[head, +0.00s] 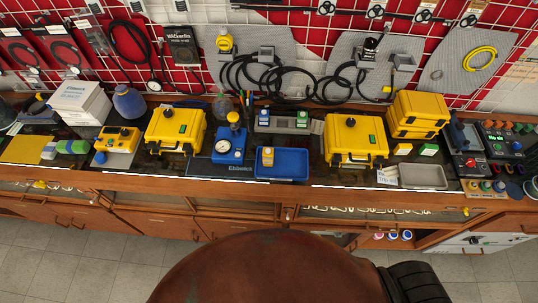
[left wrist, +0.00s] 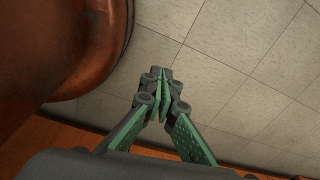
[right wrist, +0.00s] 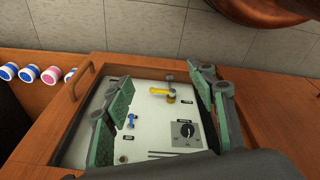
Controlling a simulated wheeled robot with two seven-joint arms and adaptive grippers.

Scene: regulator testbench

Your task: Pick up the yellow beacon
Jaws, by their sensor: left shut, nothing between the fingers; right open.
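Several small yellow items show in the head view, and I cannot tell for certain which is the beacon. One small yellow unit (head: 267,157) stands in a blue tray (head: 290,164) at the bench middle. A yellow-topped item (head: 225,41) is on the back wall panel, and a yellow cap (head: 234,118) tops a blue gauge unit. My left gripper (left wrist: 160,85) is shut and empty over the tiled floor. My right gripper (right wrist: 163,88) is open and empty before a white panel (right wrist: 152,120) with a yellow-handled valve (right wrist: 163,92). Neither gripper is evident in the head view.
Yellow cases (head: 175,130) and (head: 355,140) flank the blue tray. A grey tray (head: 423,176) stands to the right. Black hoses (head: 265,80) hang at the back. The wooden bench front edge (head: 200,186) lies nearest me. Floor (head: 60,250) is clear at left.

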